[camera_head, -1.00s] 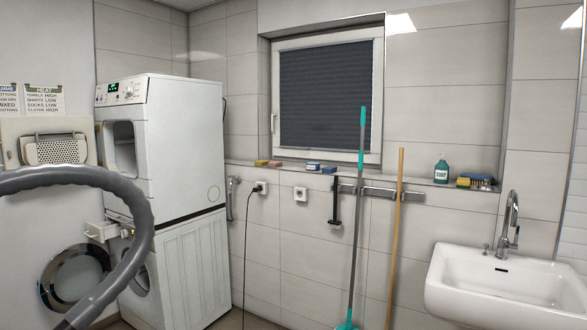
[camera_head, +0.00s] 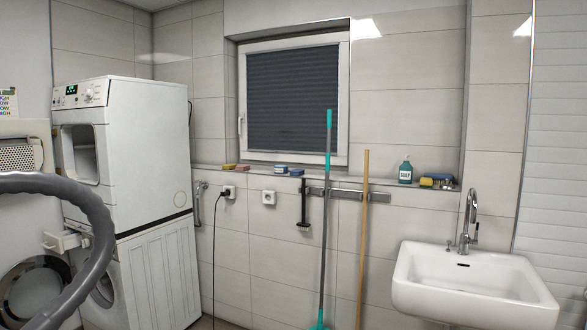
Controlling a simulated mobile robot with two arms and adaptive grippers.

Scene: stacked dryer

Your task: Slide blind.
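A dark grey pleated blind (camera_head: 293,97) covers the glass of the white-framed window (camera_head: 243,95) in the middle of the back wall. It reaches down nearly to the lower frame. The window handle shows on the left side of the frame. Neither of my grippers shows in this view. A grey ribbed hose (camera_head: 85,200) curves across the lower left, close to the camera.
Stacked white machines (camera_head: 150,150) stand at the left, with a drawer (camera_head: 65,241) pulled out. A teal-handled mop (camera_head: 326,200) and a wooden stick (camera_head: 363,230) hang below the window. A ledge holds sponges and a soap bottle (camera_head: 405,171). A white sink (camera_head: 470,285) juts out at the right.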

